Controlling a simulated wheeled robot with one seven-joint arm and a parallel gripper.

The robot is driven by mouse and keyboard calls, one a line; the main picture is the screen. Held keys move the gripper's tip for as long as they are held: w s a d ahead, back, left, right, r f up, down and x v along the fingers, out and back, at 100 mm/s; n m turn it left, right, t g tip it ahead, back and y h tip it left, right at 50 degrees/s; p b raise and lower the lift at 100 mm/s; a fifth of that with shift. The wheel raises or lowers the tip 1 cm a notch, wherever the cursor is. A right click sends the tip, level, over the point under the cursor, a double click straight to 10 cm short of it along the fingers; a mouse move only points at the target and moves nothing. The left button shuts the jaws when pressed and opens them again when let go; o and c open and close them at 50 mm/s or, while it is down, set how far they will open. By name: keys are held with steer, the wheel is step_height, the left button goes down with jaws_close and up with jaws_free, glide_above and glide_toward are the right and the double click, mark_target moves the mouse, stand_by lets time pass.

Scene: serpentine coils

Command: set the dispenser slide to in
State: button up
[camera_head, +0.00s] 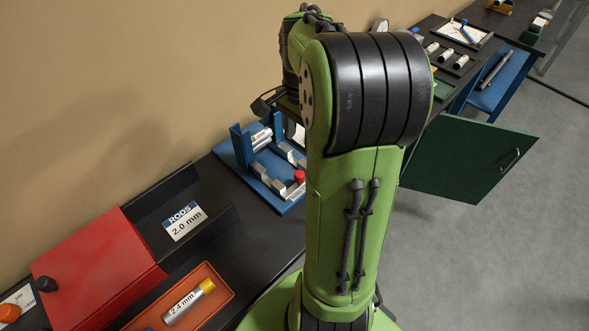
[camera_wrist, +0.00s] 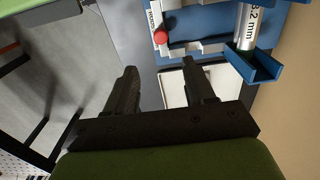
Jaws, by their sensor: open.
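The dispenser (camera_head: 250,167) is a blue fixture on the dark bench, left of my arm in the head view. It has upright blue plates, pale metal blocks and a silver rod. A red knob (camera_head: 299,176), apparently on the slide, is at its near right end. In the wrist view the red knob (camera_wrist: 160,37) is beside a white label, near the edge of the blue base (camera_wrist: 205,14). My gripper (camera_wrist: 159,67) is open and empty, its fingertips pointing toward the knob but apart from it. In the head view my arm hides part of the dispenser. The slide's position cannot be told.
A black bin labelled RODS 2.0 mm (camera_head: 226,208), a red box (camera_head: 95,270) and an orange tray (camera_head: 222,309) with a 2.4 mm tube stand at the near left. A green door (camera_head: 470,155) hangs open right of my arm. A silver 3.2 mm rod (camera_wrist: 246,28) sits in the dispenser.

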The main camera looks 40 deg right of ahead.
mark_target(299, 174)
step_height(299, 174, down, 13)
steer(key=shift+r+b, duration=0.1)
steer(key=shift+b, duration=0.85)
jaws_close()
